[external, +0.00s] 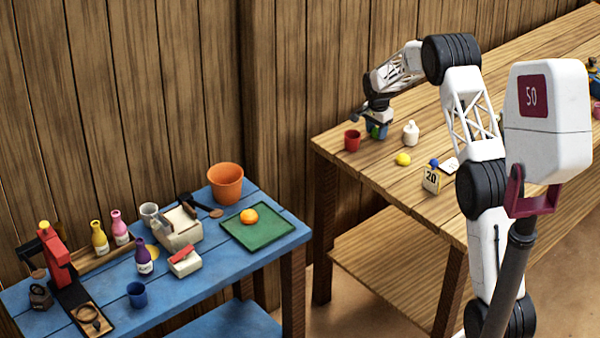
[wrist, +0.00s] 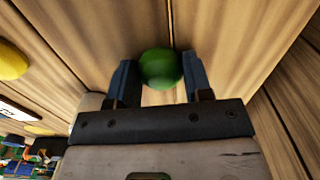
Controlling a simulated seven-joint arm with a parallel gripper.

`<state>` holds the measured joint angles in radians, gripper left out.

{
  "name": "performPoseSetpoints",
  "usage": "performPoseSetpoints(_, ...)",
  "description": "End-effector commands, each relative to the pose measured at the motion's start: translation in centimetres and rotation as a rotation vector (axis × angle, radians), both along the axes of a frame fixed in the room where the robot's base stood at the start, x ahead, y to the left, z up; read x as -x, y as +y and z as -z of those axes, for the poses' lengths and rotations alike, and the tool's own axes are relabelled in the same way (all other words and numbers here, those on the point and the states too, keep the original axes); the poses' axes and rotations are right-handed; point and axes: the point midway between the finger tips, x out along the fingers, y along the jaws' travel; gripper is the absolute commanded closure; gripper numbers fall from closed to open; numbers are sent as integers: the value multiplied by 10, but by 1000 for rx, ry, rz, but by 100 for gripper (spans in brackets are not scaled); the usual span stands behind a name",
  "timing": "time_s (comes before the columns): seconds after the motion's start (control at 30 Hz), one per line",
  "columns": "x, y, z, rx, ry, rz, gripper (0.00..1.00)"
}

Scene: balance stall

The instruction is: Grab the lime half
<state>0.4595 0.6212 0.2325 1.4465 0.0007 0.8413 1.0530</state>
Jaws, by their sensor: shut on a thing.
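The lime half shows as a rounded green thing (wrist: 160,68) between the two fingers in the wrist view. My gripper (wrist: 158,82) is shut on it, one finger on each side. In the external view my gripper (external: 377,128) is low at the far left end of the wooden table, with a bit of the green lime half (external: 376,132) showing between the fingers. The fingers hide most of it there. I cannot tell whether it touches the table top.
A red cup (external: 352,140) stands just left of my gripper and a white bottle (external: 411,133) just right. A yellow fruit (external: 403,159), a "20" sign (external: 431,180) and a blue ball (external: 434,163) are nearer the front. The blue table (external: 200,290) at left is crowded.

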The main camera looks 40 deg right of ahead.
Motion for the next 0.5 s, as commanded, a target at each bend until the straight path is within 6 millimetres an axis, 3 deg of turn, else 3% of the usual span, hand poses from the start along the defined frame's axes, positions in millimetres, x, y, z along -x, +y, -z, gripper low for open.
performPoseSetpoints(0.27, 0, 0, -12, 1, -1, 0, 76)
performPoseSetpoints(0.5, 3, 1, -37, 0, 1, 0, 76)
